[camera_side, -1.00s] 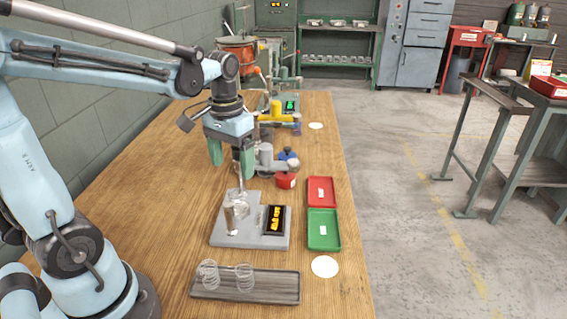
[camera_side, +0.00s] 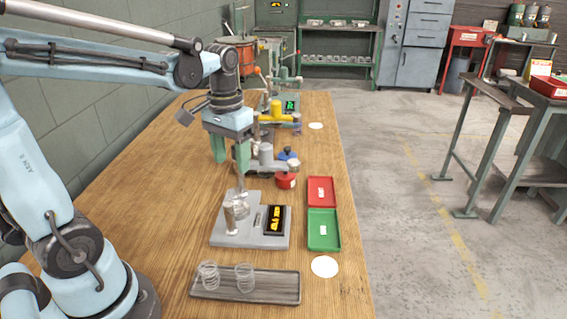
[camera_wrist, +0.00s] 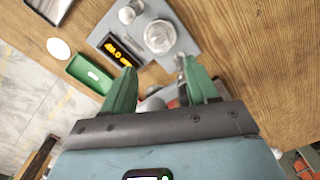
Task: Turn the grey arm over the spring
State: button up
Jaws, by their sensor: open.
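A grey base (camera_side: 217,237) with a dark display (camera_side: 276,220) lit in orange stands on the bench. In the wrist view, the round piece (camera_wrist: 160,37) shows ahead, between the fingertip directions. My gripper (camera_side: 232,168) hangs above the back of this base, its two green fingers apart and nothing held. Behind it stands a grey post (camera_side: 266,155) with a grey arm (camera_side: 272,169) reaching right, partly hidden by my gripper. Its link to the spring is unclear.
A long grey tray (camera_side: 270,296) with two loose springs (camera_side: 208,274) lies in front. A green tray (camera_side: 323,240) and a red tray (camera_side: 321,182) lie right of the base. A red pot (camera_side: 285,181) stands close behind.

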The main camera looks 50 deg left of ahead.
aim_at(266, 157)
notch_tip(266, 157, up, 10)
jog(key=shift+r, duration=0.1)
grip_shut()
jog(key=w+a+m+t+h, duration=0.3)
jog(key=w+a+m+h, duration=0.45)
jog(key=w+a, duration=0.4)
jog(key=s+d+x, duration=0.1)
jog(key=x, duration=1.6)
jog(key=shift+s+d, duration=0.25)
jog(key=shift+d, duration=0.05)
